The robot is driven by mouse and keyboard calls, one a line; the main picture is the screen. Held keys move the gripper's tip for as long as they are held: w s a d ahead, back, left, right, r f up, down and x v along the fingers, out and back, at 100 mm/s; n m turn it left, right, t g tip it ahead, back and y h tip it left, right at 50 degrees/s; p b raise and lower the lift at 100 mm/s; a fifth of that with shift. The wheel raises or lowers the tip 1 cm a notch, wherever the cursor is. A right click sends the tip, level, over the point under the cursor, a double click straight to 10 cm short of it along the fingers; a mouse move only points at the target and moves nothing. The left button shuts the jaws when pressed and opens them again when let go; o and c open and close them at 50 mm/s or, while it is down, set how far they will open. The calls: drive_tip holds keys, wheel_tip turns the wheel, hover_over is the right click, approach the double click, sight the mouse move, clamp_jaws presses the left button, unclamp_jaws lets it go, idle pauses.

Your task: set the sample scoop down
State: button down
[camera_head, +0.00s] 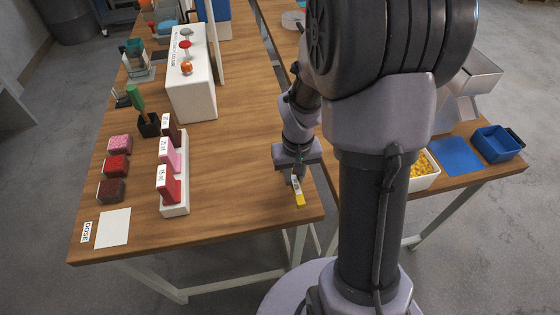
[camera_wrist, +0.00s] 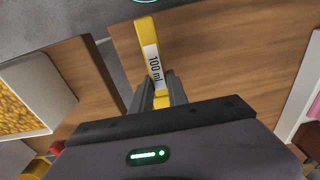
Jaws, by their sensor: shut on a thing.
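The sample scoop (camera_head: 298,193) shows as a yellow bar with a white label, near the right front edge of the wooden table (camera_head: 250,192). In the wrist view the scoop (camera_wrist: 148,36) points away from me and its label reads "100 ml". My gripper (camera_head: 296,179) is shut on it; in the wrist view the two fingers (camera_wrist: 157,95) pinch its near end. The part between and behind the fingers is hidden. I cannot tell whether the scoop touches the table top or is held above it.
A white rack (camera_head: 182,200) holds several red and pink labelled scoops to the left. A tray of yellow pieces (camera_head: 428,184) stands on the right table. Bare wood lies between rack and gripper.

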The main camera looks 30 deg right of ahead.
drive_tip(key=w, duration=0.2)
drive_tip(key=shift+w+f, duration=0.2)
drive_tip(key=shift+w, duration=0.1)
drive_tip(key=shift+w+f+b, duration=0.2)
drive_tip(key=shift+f+b, duration=0.5)
drive_tip(key=shift+f, duration=0.3)
drive_tip(key=shift+w+f+b, duration=0.15)
drive_tip(key=shift+f+b, duration=0.5)
drive_tip(key=shift+f, duration=0.3)
drive_tip(key=c, duration=1.3)
unclamp_jaws()
drive_tip(key=shift+r, duration=0.1)
drive_tip(key=shift+r, duration=0.1)
